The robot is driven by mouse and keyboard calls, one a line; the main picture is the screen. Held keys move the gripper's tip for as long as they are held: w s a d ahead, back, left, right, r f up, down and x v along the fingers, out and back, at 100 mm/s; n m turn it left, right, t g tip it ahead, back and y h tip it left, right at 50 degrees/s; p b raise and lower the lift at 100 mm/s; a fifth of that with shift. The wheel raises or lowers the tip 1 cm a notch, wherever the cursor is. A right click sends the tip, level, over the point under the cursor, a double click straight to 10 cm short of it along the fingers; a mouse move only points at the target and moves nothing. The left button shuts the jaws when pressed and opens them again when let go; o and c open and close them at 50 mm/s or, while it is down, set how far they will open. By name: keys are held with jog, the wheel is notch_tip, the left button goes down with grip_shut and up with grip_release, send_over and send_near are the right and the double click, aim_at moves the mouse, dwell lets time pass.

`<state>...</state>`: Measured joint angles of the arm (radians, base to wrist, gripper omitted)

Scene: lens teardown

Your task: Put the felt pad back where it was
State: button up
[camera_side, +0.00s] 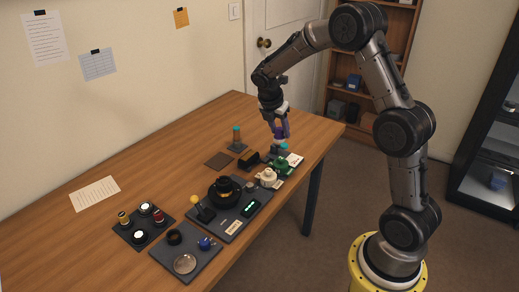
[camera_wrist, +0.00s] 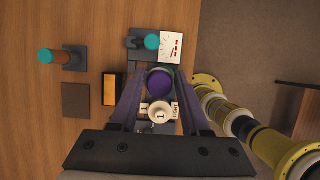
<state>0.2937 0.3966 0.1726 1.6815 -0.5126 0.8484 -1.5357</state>
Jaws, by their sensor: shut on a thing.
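My gripper (camera_side: 281,134) is shut on a round purple piece, raised above the far right part of the bench. In the wrist view the purple piece (camera_wrist: 160,83) sits between the fingertips, above a green part that shows around its edge. The green part (camera_side: 283,167) is next to a white round part (camera_side: 267,178), also in the wrist view (camera_wrist: 160,112). A flat dark brown square (camera_side: 219,160), also in the wrist view (camera_wrist: 76,98), lies bare on the table. I cannot tell whether this square or the purple piece is the felt pad.
A teal-topped post (camera_side: 236,138) stands on a dark base near the square. A dark box with an orange top (camera_wrist: 110,89) is between square and gripper. A white card with red marks (camera_wrist: 172,47) lies beyond. Trays of knobs (camera_side: 185,250) fill the near end; the left tabletop is mostly clear.

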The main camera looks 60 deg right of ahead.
jog(key=shift+d+r, duration=0.25)
jog(key=w+d+f, duration=0.2)
jog(key=w+f, duration=0.1)
jog(key=w, duration=0.1)
jog(key=w+d+f, duration=0.2)
jog(key=w+f, duration=0.1)
jog(key=w, duration=0.1)
jog(key=w+d+f, duration=0.2)
jog(key=w+f, duration=0.1)
jog(key=w, duration=0.1)
jog(key=shift+f, duration=0.1)
jog(key=shift+w+d+f, duration=0.1)
jog(key=shift+d+f, duration=0.05)
jog(key=shift+f, duration=1.6)
jog(key=shift+f, duration=0.15)
jog(key=o, duration=1.2)
